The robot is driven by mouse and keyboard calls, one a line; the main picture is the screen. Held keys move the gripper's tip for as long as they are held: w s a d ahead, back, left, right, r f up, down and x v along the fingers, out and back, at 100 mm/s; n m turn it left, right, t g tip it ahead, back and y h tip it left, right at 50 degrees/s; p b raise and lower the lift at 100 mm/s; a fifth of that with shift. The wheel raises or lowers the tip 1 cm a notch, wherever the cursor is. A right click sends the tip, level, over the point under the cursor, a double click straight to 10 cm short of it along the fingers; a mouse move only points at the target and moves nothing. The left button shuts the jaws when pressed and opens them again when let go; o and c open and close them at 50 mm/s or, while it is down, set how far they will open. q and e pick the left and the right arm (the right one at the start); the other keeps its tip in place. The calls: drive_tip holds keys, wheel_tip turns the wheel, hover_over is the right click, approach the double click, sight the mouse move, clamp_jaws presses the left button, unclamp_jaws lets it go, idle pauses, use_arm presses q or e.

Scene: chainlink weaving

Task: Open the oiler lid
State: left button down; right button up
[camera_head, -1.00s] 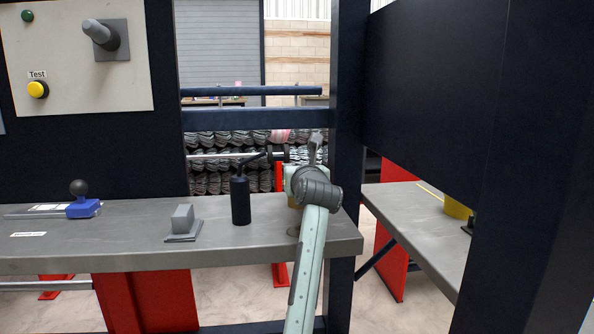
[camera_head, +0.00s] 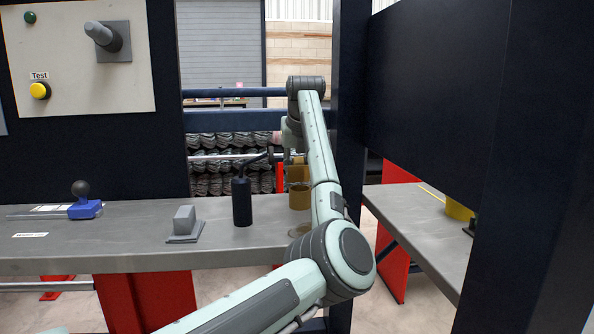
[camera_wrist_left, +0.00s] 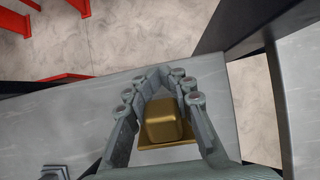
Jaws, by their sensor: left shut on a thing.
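A brass-coloured cup, which looks like the oiler (camera_head: 299,197), stands on the grey bench near its right end, partly behind my left arm. A brass-coloured piece that looks like its lid (camera_head: 298,172) shows just above the cup; whether it is hinged to it I cannot tell. In the left wrist view the piece is a brass block (camera_wrist_left: 163,122) on a flat plate. The fingers of my left gripper (camera_wrist_left: 160,76) close around the block from both sides. In the head view the gripper is mostly hidden by my arm. My right gripper is not in view.
A black bottle with a spout (camera_head: 242,202) stands left of the oiler. A grey block (camera_head: 184,222) and a blue piece with a black knob (camera_head: 84,208) are further left. A dark upright post (camera_head: 347,130) is close on the right of my arm.

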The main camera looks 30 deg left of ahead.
use_arm(q)
drive_tip(key=shift+w+a+f+g+h, duration=0.1)
drive_tip(key=shift+w+f+g+h, duration=0.05)
drive_tip(key=shift+g+h, duration=0.45)
drive_tip(key=shift+w+a+f+g+h, duration=0.15)
drive_tip(key=shift+g+h, duration=0.25)
drive_tip(key=shift+g, duration=0.3)
drive_tip(key=shift+f+g, duration=0.15)
drive_tip(key=shift+g, duration=0.15)
drive_tip(key=c, duration=1.2)
unclamp_jaws()
drive_tip(key=v, duration=0.7)
drive_tip(key=shift+r, duration=0.25)
